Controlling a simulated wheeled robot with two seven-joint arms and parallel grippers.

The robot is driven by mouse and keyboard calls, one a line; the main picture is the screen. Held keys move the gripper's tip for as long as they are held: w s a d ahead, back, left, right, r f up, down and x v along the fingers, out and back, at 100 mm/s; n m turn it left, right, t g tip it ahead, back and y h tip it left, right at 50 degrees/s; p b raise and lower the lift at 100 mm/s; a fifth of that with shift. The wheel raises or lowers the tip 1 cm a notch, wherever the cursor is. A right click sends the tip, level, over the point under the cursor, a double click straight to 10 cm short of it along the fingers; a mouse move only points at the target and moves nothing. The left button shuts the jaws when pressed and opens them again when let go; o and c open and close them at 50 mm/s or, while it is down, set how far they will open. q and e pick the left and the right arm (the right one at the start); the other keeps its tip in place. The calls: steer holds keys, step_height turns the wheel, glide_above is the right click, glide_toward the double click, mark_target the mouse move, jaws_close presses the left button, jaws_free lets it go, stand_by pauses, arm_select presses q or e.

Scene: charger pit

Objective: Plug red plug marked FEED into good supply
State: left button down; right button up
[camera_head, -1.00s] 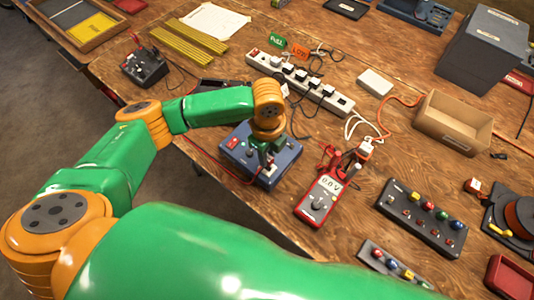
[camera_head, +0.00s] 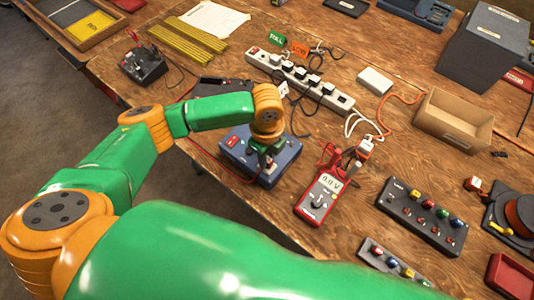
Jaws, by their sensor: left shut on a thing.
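My left gripper (camera_head: 268,161) points down over a blue box (camera_head: 285,165) with a red switch (camera_head: 233,141). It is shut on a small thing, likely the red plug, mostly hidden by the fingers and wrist. A red lead (camera_head: 232,174) runs from the table's front edge to the box under the gripper. I cannot tell whether the plug is seated in the box. The FEED mark and any supply label are too small to read. My right gripper is out of view.
A red multimeter (camera_head: 318,198) lies right of the blue box. A white power strip (camera_head: 300,80) with several plugs is behind it. A black box (camera_head: 143,66) with red leads stands back left. A black panel with coloured knobs (camera_head: 422,215) and a cardboard tray (camera_head: 455,122) are at right.

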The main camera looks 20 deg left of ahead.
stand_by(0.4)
arm_select(q)
steer(key=shift+p, duration=0.4)
steer(key=shift+p, duration=0.4)
steer(key=shift+f, duration=0.45)
stand_by(0.6)
steer(key=shift+p, duration=0.35)
stand_by(0.3)
steer(key=shift+f, duration=0.25)
stand_by(0.6)
